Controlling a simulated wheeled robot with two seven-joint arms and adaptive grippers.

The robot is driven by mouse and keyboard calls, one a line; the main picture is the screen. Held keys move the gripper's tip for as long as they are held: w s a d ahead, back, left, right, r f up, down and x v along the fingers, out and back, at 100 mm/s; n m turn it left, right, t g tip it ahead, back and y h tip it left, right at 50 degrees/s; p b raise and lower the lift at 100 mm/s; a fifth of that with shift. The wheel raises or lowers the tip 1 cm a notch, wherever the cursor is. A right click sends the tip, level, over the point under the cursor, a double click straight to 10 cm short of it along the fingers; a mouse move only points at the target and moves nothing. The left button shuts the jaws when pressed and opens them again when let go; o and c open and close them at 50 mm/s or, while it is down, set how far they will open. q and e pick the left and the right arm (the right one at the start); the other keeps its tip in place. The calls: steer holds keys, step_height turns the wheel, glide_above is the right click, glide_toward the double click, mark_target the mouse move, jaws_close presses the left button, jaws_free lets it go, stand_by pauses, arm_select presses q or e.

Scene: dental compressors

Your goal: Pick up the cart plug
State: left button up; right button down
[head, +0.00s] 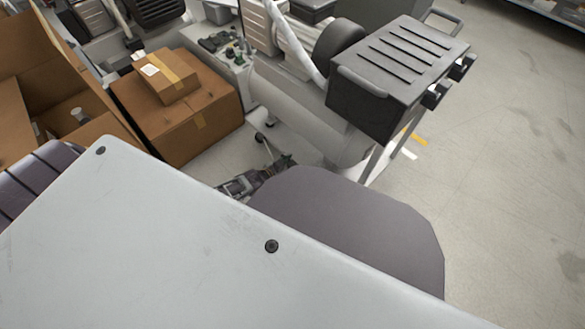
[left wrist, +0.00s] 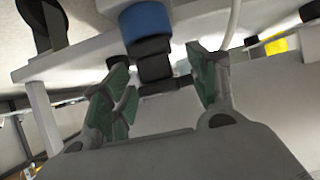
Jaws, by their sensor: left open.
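My left gripper (head: 280,163) is low near the floor in the head view, partly hidden behind the grey panel in front. In the left wrist view my left gripper (left wrist: 160,75) is open, with its green-padded fingers spread apart. A stepped black part with a blue band (left wrist: 148,38), which looks like the cart plug, lies ahead between the fingers. Whether the fingers touch it cannot be told. I cannot make the plug out in the head view. My right gripper is not in view.
A white-grey machine with a black slotted box (head: 395,75) stands just beyond the gripper. Cardboard boxes (head: 185,115) are stacked to the left, beside an open carton (head: 35,80). The floor (head: 510,140) at the right is clear.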

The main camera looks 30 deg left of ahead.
mark_target(292, 164)
arm_select(q)
steer(key=c, duration=1.1)
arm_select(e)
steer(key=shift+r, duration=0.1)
arm_select(q)
steer(key=shift+r, duration=0.15)
steer(key=shift+c, duration=0.2)
